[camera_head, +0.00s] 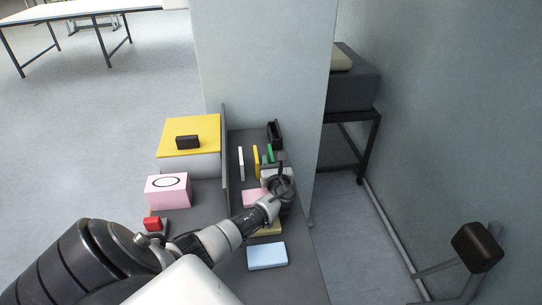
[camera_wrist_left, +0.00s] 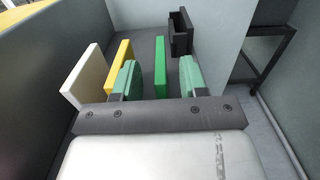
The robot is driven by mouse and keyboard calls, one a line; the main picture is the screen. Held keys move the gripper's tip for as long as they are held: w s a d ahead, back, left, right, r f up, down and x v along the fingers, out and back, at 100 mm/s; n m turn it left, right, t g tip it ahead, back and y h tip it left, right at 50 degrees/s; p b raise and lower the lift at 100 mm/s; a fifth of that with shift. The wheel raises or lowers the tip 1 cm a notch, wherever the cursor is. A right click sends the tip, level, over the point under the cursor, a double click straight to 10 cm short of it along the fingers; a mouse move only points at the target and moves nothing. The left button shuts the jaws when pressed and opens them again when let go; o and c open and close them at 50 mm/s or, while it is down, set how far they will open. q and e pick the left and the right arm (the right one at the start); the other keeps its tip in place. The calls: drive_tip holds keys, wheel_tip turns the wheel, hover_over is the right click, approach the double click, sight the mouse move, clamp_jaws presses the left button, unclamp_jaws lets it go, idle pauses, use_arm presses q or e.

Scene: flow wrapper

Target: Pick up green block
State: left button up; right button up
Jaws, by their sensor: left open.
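The green block (camera_head: 270,152) is a thin upright slab on the dark grey surface, among other slabs. In the left wrist view the green block (camera_wrist_left: 160,68) shows between the two pale green fingers of my left gripper (camera_wrist_left: 158,75). The fingers are open, with a visible gap on each side of the block. In the head view my left gripper (camera_head: 277,170) is just in front of the green block, and its fingertips are hard to make out. My right gripper is not in view.
A yellow slab (camera_wrist_left: 120,66) and a white slab (camera_wrist_left: 87,76) stand to the left; a black open holder (camera_wrist_left: 181,33) stands behind right. A grey divider (camera_head: 225,150) and a tall wall panel (camera_head: 262,70) flank the surface. A light blue block (camera_head: 267,256) lies in front.

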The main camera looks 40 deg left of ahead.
use_arm(q)
drive_tip(key=shift+x, duration=1.1)
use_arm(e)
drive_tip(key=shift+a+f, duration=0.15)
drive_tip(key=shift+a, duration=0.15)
use_arm(q)
clamp_jaws()
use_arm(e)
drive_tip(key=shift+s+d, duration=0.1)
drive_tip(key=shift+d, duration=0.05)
